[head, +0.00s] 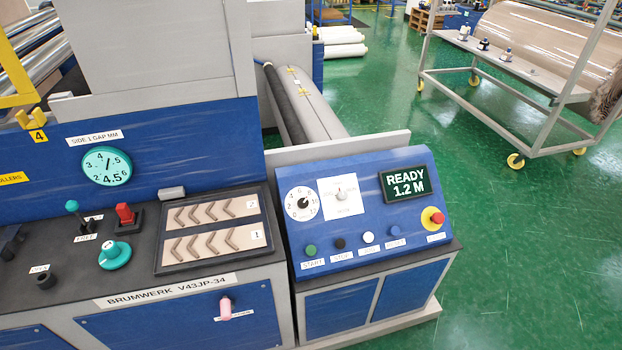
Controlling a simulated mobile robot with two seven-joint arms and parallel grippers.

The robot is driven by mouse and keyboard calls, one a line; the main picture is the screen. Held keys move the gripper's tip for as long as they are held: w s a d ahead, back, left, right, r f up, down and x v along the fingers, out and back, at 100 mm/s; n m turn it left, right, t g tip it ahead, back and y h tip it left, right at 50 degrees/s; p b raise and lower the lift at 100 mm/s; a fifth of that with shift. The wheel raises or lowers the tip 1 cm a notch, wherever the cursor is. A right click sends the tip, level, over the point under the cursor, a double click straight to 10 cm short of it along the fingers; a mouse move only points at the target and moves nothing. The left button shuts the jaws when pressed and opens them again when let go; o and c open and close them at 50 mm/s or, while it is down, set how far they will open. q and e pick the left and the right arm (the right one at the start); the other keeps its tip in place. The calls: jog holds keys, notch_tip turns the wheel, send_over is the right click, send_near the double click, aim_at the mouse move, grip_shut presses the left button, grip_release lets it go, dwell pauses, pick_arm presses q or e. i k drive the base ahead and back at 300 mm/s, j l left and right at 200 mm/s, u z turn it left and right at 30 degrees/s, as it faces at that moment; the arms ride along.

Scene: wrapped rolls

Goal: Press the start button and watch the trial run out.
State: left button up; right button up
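The green start button (310,250) sits at the left end of a row of buttons on the sloped blue control panel (365,255). A label reading START is under it. To its right are a black button (340,243), a white button (368,237) and a blue button (395,231). A display (404,183) on the panel reads READY 1.2 M. A red emergency-stop style button (436,217) on a yellow disc is at the panel's right. A grey roll (310,103) lies behind the panel. Neither of my grippers is in view.
Left of the panel, a dark console top (150,262) carries a teal knob (115,254), a red switch (125,213) and a tray of chevron-marked plates (212,230). A wheeled cart (520,85) with a large wrapped roll stands back right. Green floor right of the panel is clear.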

aim_at(310, 250)
jog(key=i+j+z, duration=0.35)
jog(key=j, duration=0.3)
jog(key=i+j+z, duration=0.15)
jog(key=i+j, duration=0.1)
jog(key=j, duration=0.1)
